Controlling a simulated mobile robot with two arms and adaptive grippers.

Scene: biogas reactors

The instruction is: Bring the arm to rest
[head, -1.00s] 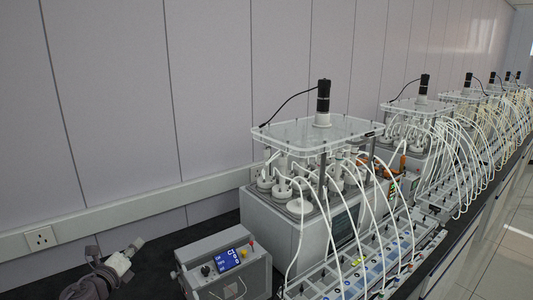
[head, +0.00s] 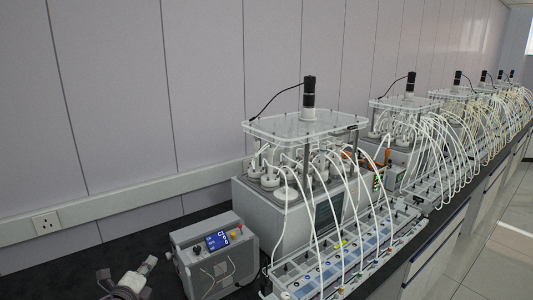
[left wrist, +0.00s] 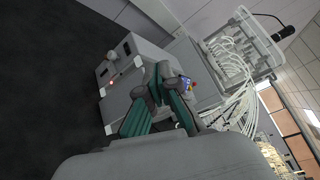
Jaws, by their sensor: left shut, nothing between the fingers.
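My left gripper (head: 147,266) is low at the left of the head view, over the dark bench top, with its arm cut off by the lower edge. In the left wrist view my left gripper (left wrist: 160,85) shows its dark fingers with green parts. It is shut and holds nothing. It is left of the grey control box (head: 215,255) and apart from it in the head view. The right gripper is in no view.
The control box has a blue display. Behind it stands a reactor unit (head: 265,205) with a clear top plate, a black motor (head: 309,92) and white tubes to a rack (head: 345,255). Similar units recede right. The bench (head: 95,258) is bare at left.

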